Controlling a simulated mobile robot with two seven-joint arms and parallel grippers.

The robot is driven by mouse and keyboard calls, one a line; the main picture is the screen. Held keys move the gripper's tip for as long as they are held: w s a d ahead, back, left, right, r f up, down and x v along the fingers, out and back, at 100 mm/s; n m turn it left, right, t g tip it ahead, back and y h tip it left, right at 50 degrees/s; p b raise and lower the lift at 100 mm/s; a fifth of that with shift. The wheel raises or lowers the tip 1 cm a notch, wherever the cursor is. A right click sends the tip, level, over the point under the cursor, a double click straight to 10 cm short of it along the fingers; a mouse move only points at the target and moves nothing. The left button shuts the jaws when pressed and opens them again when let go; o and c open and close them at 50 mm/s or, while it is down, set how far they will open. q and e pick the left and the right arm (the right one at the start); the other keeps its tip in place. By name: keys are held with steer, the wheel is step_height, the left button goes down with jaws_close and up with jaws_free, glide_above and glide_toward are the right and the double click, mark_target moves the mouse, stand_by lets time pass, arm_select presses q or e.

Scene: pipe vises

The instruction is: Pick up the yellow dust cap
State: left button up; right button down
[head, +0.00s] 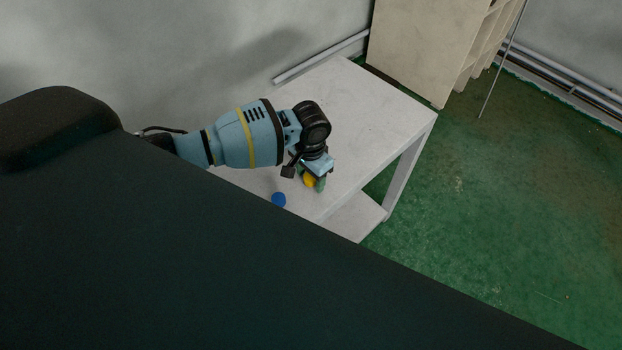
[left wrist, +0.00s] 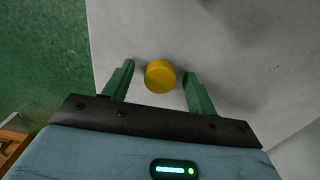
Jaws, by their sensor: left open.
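The yellow dust cap (left wrist: 160,76) is a short round cylinder on the white table. In the left wrist view it lies between the two green fingers of my left gripper (left wrist: 158,82), with a gap to each finger. In the head view the cap (head: 309,181) shows partly beside the fingers of my left gripper (head: 311,183), which reaches down to the table near its front edge. My left gripper is open. My right gripper is in neither view.
A blue cap (head: 278,199) lies on the white table (head: 375,110), left of the gripper and near the front edge. A pale shelf unit (head: 425,45) stands behind the table. The table's right part is clear. Green floor (head: 510,190) lies to the right.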

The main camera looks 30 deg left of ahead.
mark_target(310, 176)
arm_select(q)
steer(key=c, duration=1)
steer(key=shift+c, duration=0.2)
steer(key=shift+r, duration=0.6)
step_height(310, 176, up, 2)
steer(key=shift+w+r, duration=0.1)
steer(key=shift+r, duration=0.1)
steer(key=s+d, duration=0.2)
steer(key=d, duration=0.5)
steer(key=s+d+r, duration=0.1)
steer(key=s+d, duration=0.2)
steer(key=d, duration=0.5)
steer(key=shift+s+r, duration=0.15)
steer(key=shift+s, duration=0.05)
steer(key=s+a+r+n, duration=0.2)
steer(key=a+r, duration=0.4)
steer(key=r, duration=0.2)
steer(key=s+a+r+n, duration=0.2)
steer(key=s+a+r, duration=0.1)
steer(key=a+r, duration=0.4)
steer(key=shift+s+r, duration=0.15)
steer(key=shift+r, duration=0.4)
